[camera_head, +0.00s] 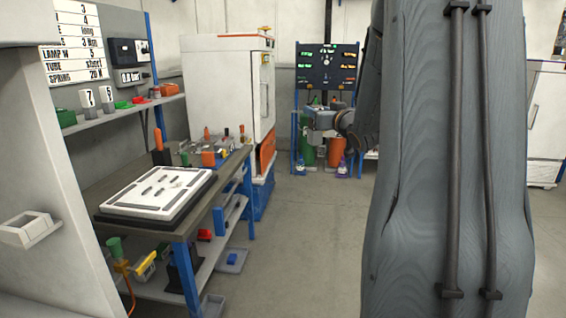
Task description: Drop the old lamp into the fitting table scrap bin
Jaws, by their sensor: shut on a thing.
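My gripper (311,136) is in the middle distance, at the end of my dark arm, left of the large grey column. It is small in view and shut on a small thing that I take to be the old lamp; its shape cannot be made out. The fitting table (190,217), a dark-topped bench with blue legs, stands at the left, well apart from my gripper. A small grey-blue bin (233,261) sits low by its lower shelf, and another (212,305) is nearer. I cannot tell which container is the scrap bin.
A white tray (118,199) with small dark parts lies on the table. A white cabinet (222,85) and a tool board (327,66) stand behind. A pale panel with a small holder (28,229) fills the left edge. The middle floor (300,240) is clear.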

